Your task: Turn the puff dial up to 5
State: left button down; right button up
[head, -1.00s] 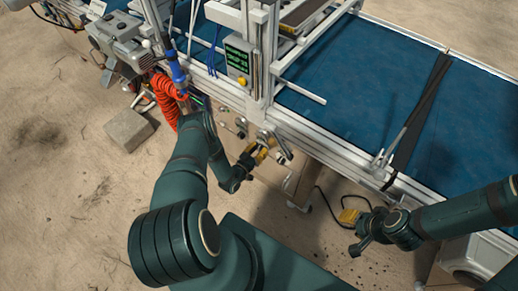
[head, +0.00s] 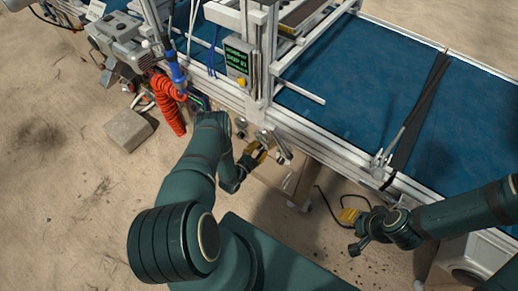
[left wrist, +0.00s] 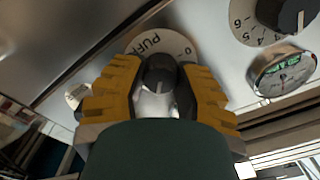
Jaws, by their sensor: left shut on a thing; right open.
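The puff dial (left wrist: 158,70) is a dark knob on a pale round scale plate (left wrist: 146,42) lettered PUFF, in the left wrist view. A 0 shows on the plate; most of its other numbers are hidden. My left gripper (left wrist: 157,88) has its yellow fingers on both sides of the knob, shut on it. In the head view my left gripper (head: 257,154) is at the front side of the machine, and the dial itself cannot be made out there. My right gripper (head: 350,215) is open and empty, low at the right, away from the machine.
A second dark dial (left wrist: 288,14) with a numbered scale and a round pressure gauge (left wrist: 284,73) sit right of the puff dial. A blue conveyor belt (head: 340,98), a small green-text display (head: 237,61) and an orange coiled hose (head: 167,104) are nearby.

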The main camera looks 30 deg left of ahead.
pick_arm(q)
jog(key=shift+m, duration=0.9)
jog(key=shift+w, duration=0.1)
jog(key=c, duration=0.6)
grip_release()
jog(key=shift+c, duration=0.2)
jog(key=s, duration=1.2)
jog(key=shift+a, duration=0.45)
